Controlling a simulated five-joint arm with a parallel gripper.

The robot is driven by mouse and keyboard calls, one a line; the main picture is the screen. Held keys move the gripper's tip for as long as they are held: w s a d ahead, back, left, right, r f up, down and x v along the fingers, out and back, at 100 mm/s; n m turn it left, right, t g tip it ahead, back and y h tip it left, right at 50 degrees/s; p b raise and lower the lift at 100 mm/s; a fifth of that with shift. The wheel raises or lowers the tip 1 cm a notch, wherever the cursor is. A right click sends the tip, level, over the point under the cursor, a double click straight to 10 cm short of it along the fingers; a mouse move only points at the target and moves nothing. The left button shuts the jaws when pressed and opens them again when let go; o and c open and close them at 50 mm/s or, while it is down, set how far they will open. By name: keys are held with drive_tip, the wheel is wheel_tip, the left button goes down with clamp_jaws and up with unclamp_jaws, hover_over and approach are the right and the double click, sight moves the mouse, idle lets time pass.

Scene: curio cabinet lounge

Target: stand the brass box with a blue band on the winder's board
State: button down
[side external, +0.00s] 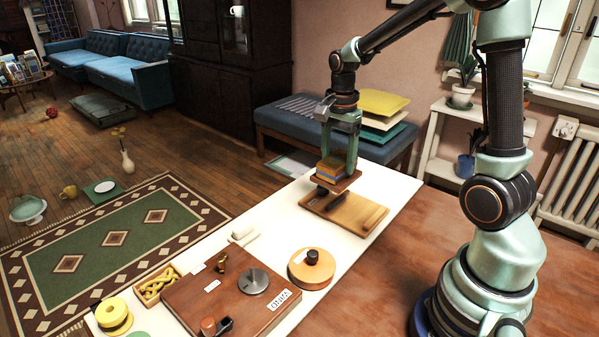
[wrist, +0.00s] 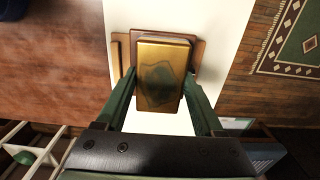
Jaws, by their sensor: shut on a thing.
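The brass box with a blue band (side external: 331,168) is between the fingers of my gripper (side external: 340,163), which is shut on it. In the wrist view the box (wrist: 160,75) shows its gold top, with a dark reflection, between the two green fingers (wrist: 161,92). It is upright at a small raised brown platform (side external: 345,184) on a wooden base (side external: 358,216); I cannot tell whether it touches the platform. The winder's board (side external: 205,309), reddish brown with a lettered label, lies at the front left. It carries a grey disc (side external: 254,281), a brass piece and a dark-handled part.
A round wooden piece with a dark knob (side external: 311,270) stands between the base and the board. A tray of yellow links (side external: 157,285) and a yellow spool (side external: 113,315) lie left of the board. A small white object (side external: 243,237) lies behind.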

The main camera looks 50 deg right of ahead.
drive_tip(key=w+a+r, duration=0.4)
drive_tip(key=a+r, duration=0.4)
drive_tip(key=a, duration=0.2)
drive_tip(key=f, duration=1.9)
drive_tip(key=shift+w+a+f, duration=0.1)
drive_tip(key=shift+w+f, duration=0.05)
drive_tip(key=shift+w, duration=0.05)
drive_tip(key=shift+f, duration=0.1)
unclamp_jaws()
